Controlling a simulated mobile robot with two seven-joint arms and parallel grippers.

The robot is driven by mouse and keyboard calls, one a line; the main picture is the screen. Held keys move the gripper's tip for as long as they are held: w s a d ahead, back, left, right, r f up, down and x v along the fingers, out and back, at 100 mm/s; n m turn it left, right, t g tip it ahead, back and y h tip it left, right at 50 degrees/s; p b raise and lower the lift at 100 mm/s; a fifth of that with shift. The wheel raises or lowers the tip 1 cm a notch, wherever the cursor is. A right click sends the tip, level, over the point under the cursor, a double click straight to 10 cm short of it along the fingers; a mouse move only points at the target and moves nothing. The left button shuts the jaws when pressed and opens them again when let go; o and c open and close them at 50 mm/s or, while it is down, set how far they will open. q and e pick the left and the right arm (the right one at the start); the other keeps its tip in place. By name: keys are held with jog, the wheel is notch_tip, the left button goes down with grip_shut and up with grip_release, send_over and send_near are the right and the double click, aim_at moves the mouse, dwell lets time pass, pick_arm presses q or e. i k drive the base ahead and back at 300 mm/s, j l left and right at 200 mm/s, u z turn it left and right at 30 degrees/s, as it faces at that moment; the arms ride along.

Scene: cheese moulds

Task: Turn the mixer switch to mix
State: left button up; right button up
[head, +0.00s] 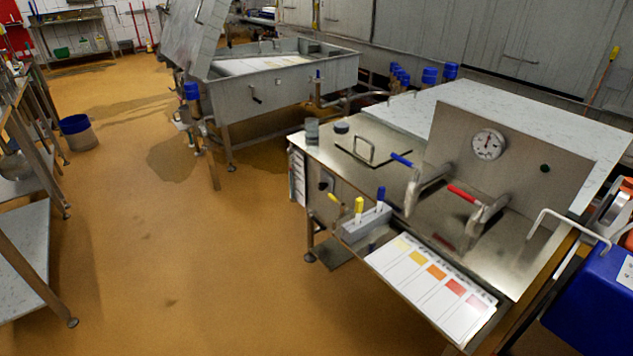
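A steel vat unit (397,257) stands at the right in the head view. Its upright back panel (455,150) carries a round white dial gauge (488,144) and a small dark round knob or button (545,168). A dark switch-like fitting (326,182) shows on the unit's left side face. No mix label is readable, so I cannot tell which one is the mixer switch or how it is set. Neither of my grippers is in view.
A blue container (595,305) is at the right edge. A larger vat (285,90) stands behind. The orange floor (180,240) at left is clear.

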aim_at(322, 186)
jog(key=i+j+z, duration=0.1)
jog(key=i+j, duration=0.15)
jog(key=j, duration=0.2)
jog(key=i+j+z, duration=0.1)
jog(key=j, duration=0.3)
jog(key=i+j+z, duration=0.1)
jog(key=i+j, duration=0.2)
jog(key=j, duration=0.2)
jog(key=i+j, duration=0.2)
jog(key=j, duration=0.3)
jog(key=i+j+z, duration=0.15)
jog(key=j, duration=0.3)
jog(key=i+j+z, duration=0.1)
jog(key=j, duration=0.4)
jog(key=i+j+z, duration=0.1)
jog(key=i+j, duration=0.15)
jog(key=j, duration=0.3)
jog(key=i+j+z, duration=0.1)
jog(key=j, duration=0.4)
